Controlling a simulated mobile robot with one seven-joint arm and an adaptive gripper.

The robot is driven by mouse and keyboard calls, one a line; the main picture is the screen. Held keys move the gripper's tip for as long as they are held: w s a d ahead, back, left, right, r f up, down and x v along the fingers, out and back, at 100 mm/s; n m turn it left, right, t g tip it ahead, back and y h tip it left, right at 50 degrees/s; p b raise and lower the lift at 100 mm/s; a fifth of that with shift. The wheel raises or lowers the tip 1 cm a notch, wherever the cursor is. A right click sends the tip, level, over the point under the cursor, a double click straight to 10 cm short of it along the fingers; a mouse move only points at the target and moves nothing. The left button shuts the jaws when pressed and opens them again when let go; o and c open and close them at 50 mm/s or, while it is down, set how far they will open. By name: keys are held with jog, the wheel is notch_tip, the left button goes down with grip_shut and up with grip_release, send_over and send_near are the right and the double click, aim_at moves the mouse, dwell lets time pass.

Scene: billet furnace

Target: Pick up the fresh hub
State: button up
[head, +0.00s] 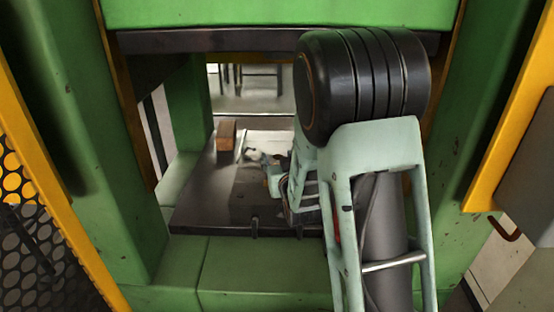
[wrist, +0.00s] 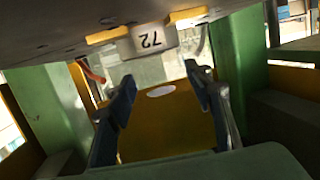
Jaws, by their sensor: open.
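My gripper (head: 262,158) is inside the green machine's opening in the head view, just above the dark plate (head: 205,195). In the wrist view its two fingers (wrist: 160,80) stand wide apart with nothing held between them. A pale oval (wrist: 160,91) shows beyond them against an orange-brown surface; I cannot tell whether it is part of an object. I cannot clearly make out the fresh hub in either view. My arm hides the right part of the plate in the head view.
A brown block (head: 226,135) stands at the plate's back left, apart from my gripper. Green uprights (head: 80,120) flank the opening, and a dark beam (head: 200,41) crosses above. A plate marked 72 (wrist: 148,40) appears inverted in the wrist view. The plate's left part is bare.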

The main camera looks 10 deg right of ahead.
jog(key=shift+s, duration=0.1)
grip_shut()
jog(key=shift+r, duration=0.15)
jog(key=shift+r, duration=0.1)
